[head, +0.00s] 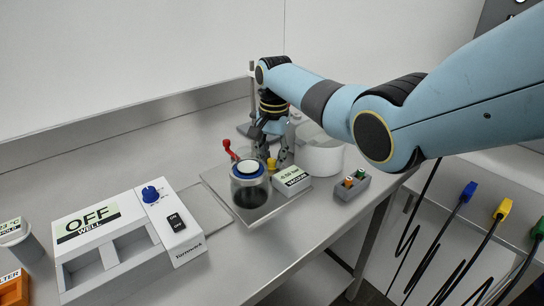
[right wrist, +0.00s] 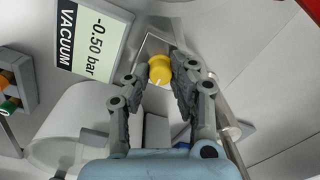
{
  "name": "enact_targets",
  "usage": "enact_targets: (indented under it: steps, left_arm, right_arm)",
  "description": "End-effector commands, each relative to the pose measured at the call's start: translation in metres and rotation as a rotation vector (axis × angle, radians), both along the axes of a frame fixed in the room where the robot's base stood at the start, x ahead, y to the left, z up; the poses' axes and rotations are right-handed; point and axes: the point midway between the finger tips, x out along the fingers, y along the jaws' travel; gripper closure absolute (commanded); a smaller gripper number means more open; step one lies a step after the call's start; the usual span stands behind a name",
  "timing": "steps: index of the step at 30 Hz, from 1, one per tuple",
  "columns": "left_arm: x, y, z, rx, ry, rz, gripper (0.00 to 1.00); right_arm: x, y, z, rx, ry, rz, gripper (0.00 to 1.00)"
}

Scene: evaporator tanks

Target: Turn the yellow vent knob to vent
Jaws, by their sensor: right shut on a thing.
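The yellow vent knob (head: 271,164) sits at the back of the small vacuum display box (head: 291,180), whose screen reads -0.50 bar. In the right wrist view the round knob (right wrist: 160,70) shows between my fingertips, with a small white mark near its lower edge. My right gripper (head: 272,157) reaches down from above and is shut on the knob; it also shows in the right wrist view (right wrist: 159,66). The vacuum screen (right wrist: 88,33) is at the upper left there. My left gripper is not in view.
A glass jar with a blue-ringed lid (head: 249,183) stands just in front of the knob on a metal tray (head: 262,215). A red-handled valve (head: 228,148) is behind the jar. A white round vessel (head: 320,156) and a grey plug block (head: 351,186) are to the right.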

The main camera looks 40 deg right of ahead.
Motion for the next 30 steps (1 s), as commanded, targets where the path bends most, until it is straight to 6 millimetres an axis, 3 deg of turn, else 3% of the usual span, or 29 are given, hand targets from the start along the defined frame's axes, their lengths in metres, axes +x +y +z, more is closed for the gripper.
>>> enact_targets:
  steps: [11, 30]
  left_arm:
    - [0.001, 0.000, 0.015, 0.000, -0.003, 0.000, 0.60]
    - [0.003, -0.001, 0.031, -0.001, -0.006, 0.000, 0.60]
  right_arm:
    - [0.000, 0.000, 0.002, 0.000, 0.000, 0.213, 1.00]
    - [0.001, 0.000, 0.001, 0.000, -0.001, 0.818, 1.00]
